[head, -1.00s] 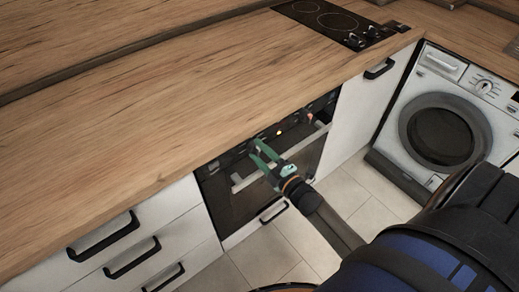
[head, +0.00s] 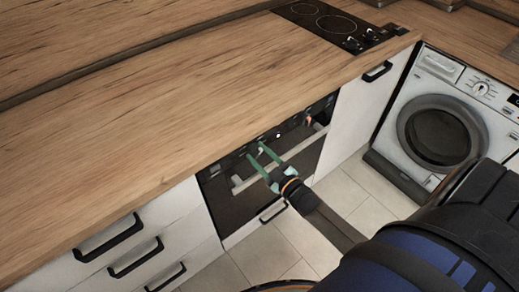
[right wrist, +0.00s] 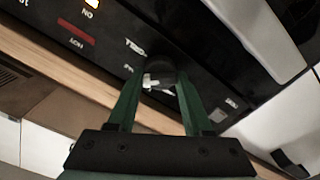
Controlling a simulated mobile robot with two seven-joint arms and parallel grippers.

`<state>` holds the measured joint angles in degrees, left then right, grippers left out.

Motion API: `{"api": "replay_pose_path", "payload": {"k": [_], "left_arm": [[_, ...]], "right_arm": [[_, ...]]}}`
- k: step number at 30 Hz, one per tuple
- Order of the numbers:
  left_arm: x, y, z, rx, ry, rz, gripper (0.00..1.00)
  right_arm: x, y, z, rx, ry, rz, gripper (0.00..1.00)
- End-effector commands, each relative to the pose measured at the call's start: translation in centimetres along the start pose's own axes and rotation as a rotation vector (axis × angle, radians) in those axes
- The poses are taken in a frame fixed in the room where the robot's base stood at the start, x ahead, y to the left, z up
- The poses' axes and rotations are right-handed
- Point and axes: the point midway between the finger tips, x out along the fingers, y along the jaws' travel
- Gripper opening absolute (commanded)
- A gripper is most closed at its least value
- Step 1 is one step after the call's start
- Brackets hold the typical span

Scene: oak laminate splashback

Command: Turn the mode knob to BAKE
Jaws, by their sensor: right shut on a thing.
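The oven (head: 238,200) is built in under the counter, with a black control panel along its top edge. My right gripper (head: 257,151) has its green fingers at this panel. In the right wrist view the gripper (right wrist: 157,85) is shut on a dark round knob (right wrist: 162,72), one finger on each side. A white mark shows on the knob's lower side. Printed labels around it are upside down, blurred and partly hidden, so I cannot tell which one the mark points to. My left gripper is not in view.
The oven's pale bar handle (head: 243,184) runs just below the panel, close under my gripper. The wooden counter (head: 165,95) overhangs above. A hob (head: 325,22) and a washing machine (head: 440,125) stand to the right. White drawers (head: 150,240) are at left.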

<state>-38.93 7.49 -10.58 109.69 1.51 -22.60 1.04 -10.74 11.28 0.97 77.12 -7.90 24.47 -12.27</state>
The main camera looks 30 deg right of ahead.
Motion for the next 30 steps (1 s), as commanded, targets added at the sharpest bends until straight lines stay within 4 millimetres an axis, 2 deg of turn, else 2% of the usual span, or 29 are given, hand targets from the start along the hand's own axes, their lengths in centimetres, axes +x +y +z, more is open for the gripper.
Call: {"api": "replay_pose_path", "payload": {"k": [14, 15, 23, 30], "left_arm": [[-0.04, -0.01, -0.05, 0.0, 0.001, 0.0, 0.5], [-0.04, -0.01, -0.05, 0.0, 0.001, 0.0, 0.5], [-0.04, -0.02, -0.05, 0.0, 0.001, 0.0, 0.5], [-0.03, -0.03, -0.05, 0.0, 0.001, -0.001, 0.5]], "right_arm": [[0.12, 0.13, -0.14, 0.013, 0.004, 0.002, 0.0], [0.11, 0.13, -0.15, 0.013, 0.004, 0.002, 0.52], [0.05, 0.07, -0.06, 0.013, 0.002, 0.001, 0.8], [-0.06, 0.02, -0.01, 0.013, 0.0, 0.0, 0.8]]}}
